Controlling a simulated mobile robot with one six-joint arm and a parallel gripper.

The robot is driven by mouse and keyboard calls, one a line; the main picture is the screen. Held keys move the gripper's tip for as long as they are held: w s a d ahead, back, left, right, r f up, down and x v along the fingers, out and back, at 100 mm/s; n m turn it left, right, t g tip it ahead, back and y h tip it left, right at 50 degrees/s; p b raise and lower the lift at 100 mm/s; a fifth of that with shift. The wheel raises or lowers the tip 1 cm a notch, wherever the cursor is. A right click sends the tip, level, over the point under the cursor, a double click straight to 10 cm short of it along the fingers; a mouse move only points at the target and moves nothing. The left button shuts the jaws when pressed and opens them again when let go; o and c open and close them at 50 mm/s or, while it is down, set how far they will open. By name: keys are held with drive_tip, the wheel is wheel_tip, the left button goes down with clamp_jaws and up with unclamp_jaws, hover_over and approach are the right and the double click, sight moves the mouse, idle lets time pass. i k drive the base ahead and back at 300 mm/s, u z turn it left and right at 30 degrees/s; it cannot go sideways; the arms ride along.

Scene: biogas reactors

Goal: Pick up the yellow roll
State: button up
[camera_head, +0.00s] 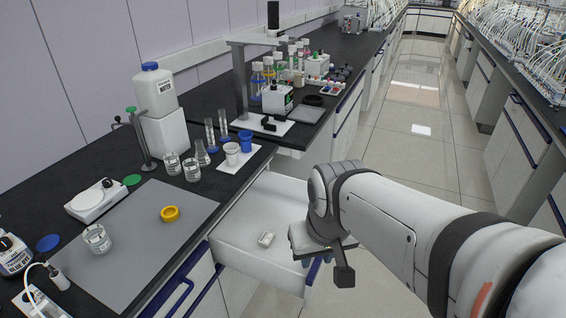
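The yellow roll (170,214) is a small ring lying on the grey mat (125,240) on the left bench. Nothing touches it and it is fully in view. My gripper (342,272) is well to the right of the roll, over the right side of the open white drawer (240,236). It is apart from the roll. Only a dark finger-like part shows below my wrist, so I cannot see whether the gripper is open or shut.
White and blue cups (245,141) stand on a white tray behind. A small white item (266,239) lies in the drawer. The aisle floor (410,110) is clear.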

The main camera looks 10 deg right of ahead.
sight(171, 213)
drive_tip(key=u, duration=0.25)
drive_tip(key=k, duration=1.15)
drive_tip(key=z, duration=0.5)
drive_tip(key=i, duration=1)
drive_tip(key=u, duration=1.2)
drive_tip(key=i, duration=0.3)
drive_tip(key=z, duration=0.2)
